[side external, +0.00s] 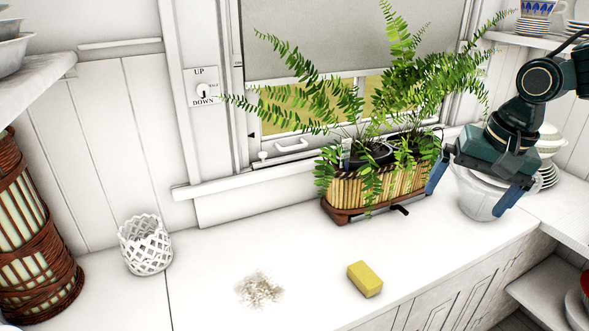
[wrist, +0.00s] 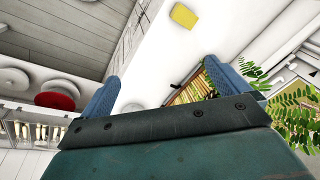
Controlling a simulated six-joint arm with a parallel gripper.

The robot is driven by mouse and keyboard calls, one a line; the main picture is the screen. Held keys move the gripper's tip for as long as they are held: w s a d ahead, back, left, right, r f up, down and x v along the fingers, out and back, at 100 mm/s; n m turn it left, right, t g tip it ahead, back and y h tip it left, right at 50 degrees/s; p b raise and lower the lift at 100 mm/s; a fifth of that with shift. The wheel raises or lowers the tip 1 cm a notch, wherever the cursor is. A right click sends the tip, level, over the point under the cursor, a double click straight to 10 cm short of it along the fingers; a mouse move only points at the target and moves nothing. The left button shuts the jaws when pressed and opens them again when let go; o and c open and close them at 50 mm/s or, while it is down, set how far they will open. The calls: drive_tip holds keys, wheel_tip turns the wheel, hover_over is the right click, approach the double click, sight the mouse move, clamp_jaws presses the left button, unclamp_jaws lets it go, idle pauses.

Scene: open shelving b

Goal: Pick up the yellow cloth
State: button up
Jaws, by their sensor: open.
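The yellow cloth (side external: 365,279) looks like a small, thick rectangular block. It lies flat on the white counter (side external: 215,270), near the front edge, right of the middle. It also shows in the wrist view (wrist: 184,16) at the top, beyond the fingertips. My gripper (side external: 473,187) is at the right, raised above the counter and well apart from the cloth. Its two blue fingers are spread wide with nothing between them. They also show in the wrist view (wrist: 162,72).
A fern planter (side external: 372,192) stands by the window, left of my gripper. A pale bowl (side external: 478,200) is behind the gripper. Brownish crumbs or a stain (side external: 260,289) lie left of the cloth. A white lattice cup (side external: 145,245) stands farther left. The counter around the cloth is clear.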

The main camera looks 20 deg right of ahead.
drive_tip(key=w+a+f+m+g, duration=0.1)
drive_tip(key=w+a+f+m, duration=0.3)
drive_tip(key=w+f, duration=0.25)
drive_tip(key=m+g, duration=0.2)
drive_tip(key=m, duration=0.3)
hover_over(366, 274)
wheel_tip(366, 274, down, 9)
drive_tip(key=shift+r, duration=0.1)
wheel_tip(366, 274, down, 8)
drive_tip(key=shift+s+r, duration=0.1)
drive_tip(key=shift+f, duration=0.4)
drive_tip(key=shift+a+f, duration=0.1)
drive_tip(key=shift+f, duration=2.45)
drive_tip(key=shift+c, duration=0.4)
